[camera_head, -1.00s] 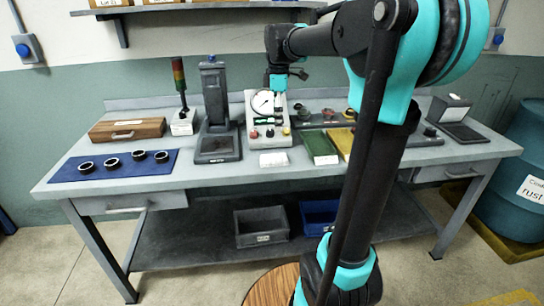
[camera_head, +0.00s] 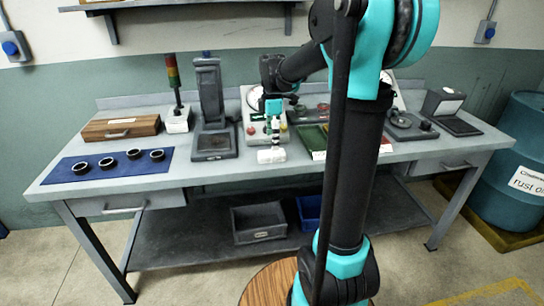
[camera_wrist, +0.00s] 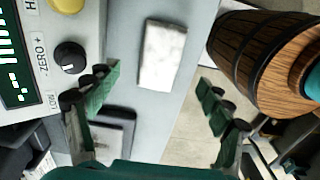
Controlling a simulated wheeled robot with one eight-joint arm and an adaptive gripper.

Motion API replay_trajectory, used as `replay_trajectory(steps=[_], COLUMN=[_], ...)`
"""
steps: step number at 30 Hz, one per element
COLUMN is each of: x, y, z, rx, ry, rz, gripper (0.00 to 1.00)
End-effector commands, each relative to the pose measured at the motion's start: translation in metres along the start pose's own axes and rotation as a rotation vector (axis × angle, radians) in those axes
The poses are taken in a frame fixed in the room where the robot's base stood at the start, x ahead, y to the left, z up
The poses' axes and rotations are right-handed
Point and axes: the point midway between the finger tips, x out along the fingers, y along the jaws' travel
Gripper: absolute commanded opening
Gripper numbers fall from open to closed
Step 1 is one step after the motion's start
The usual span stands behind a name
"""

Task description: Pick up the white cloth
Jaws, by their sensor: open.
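The white cloth (camera_head: 271,156) lies as a small folded block near the front edge of the grey bench, in front of the gauge unit. In the wrist view the cloth (camera_wrist: 162,54) is a pale rectangle on the bench, lying beyond the fingertips and between their two sides. My gripper (camera_wrist: 160,95) is open, with its green fingers spread wide and nothing between them. In the head view my gripper (camera_head: 275,137) points down just above the cloth; I cannot tell the exact gap.
The gauge unit with a black knob (camera_wrist: 69,57) stands close beside the left finger. A dark stand (camera_head: 214,142) is left of the cloth; a green tray (camera_head: 312,138) is right of it. A blue mat (camera_head: 70,178) with several dark rings lies farther left.

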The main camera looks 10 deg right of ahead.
Motion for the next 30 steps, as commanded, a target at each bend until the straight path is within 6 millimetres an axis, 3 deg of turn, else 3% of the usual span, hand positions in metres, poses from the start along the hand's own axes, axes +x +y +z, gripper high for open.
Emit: replay_trajectory(steps=[12, 21, 30], x=[0.047, 0.053, 0.053], y=[0.0, 0.0, 0.0], z=[-0.005, -0.005, -0.005], rx=[0.001, 0.0, 0.0], ry=[0.0, 0.0, 0.0], rz=[0.0, 0.0, 0.0], gripper=[0.8, 0.8, 0.45])
